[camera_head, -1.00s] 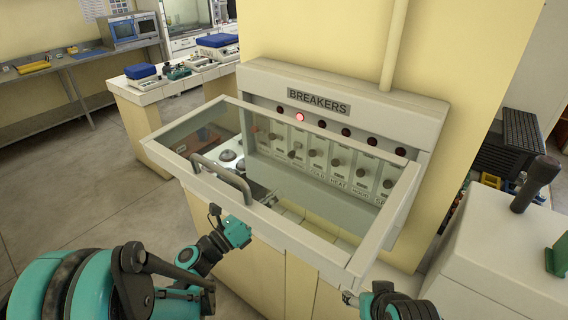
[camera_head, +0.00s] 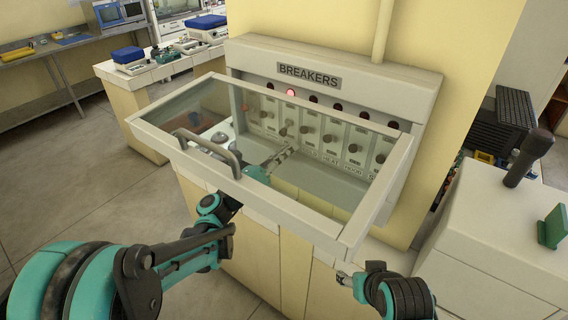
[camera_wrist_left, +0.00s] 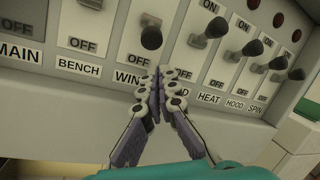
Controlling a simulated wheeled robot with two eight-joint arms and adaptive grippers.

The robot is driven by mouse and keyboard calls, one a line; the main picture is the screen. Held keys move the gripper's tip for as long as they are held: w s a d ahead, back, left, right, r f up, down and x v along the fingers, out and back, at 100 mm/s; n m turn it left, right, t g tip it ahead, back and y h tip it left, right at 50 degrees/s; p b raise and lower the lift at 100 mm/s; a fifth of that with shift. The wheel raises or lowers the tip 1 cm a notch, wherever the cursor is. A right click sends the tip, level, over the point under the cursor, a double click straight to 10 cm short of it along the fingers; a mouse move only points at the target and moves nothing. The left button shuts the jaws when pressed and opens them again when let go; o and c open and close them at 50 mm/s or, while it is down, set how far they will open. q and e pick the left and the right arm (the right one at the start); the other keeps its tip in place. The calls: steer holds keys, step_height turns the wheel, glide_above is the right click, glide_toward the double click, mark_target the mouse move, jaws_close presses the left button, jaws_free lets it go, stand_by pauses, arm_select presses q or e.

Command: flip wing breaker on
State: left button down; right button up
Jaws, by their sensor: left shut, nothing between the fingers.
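The wing breaker (camera_wrist_left: 151,38) is a dark round knob on a pale plate in the left wrist view, above a partly covered label reading WIN. OFF shows on the lower part of its plate. My left gripper (camera_wrist_left: 158,75) is shut and empty, its tips together just below and right of the wing knob, in front of the panel, covering part of the labels. Whether it touches the panel, I cannot tell. In the head view the left gripper (camera_head: 288,154) reaches in behind the glass-topped frame (camera_head: 270,205). My right gripper (camera_head: 343,279) is low at the right; its fingers are too small to judge.
The breaker panel (camera_head: 420,88) has a row of knobs, with bench on the left and cold, heat, hood and spin on the right. One red lamp (camera_head: 291,92) is lit. The frame's handle (camera_head: 207,150) stands close to my left arm.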

arm_select(q)
steer(key=shift+s+a+r, duration=0.1)
steer(key=shift+a+r, duration=0.7)
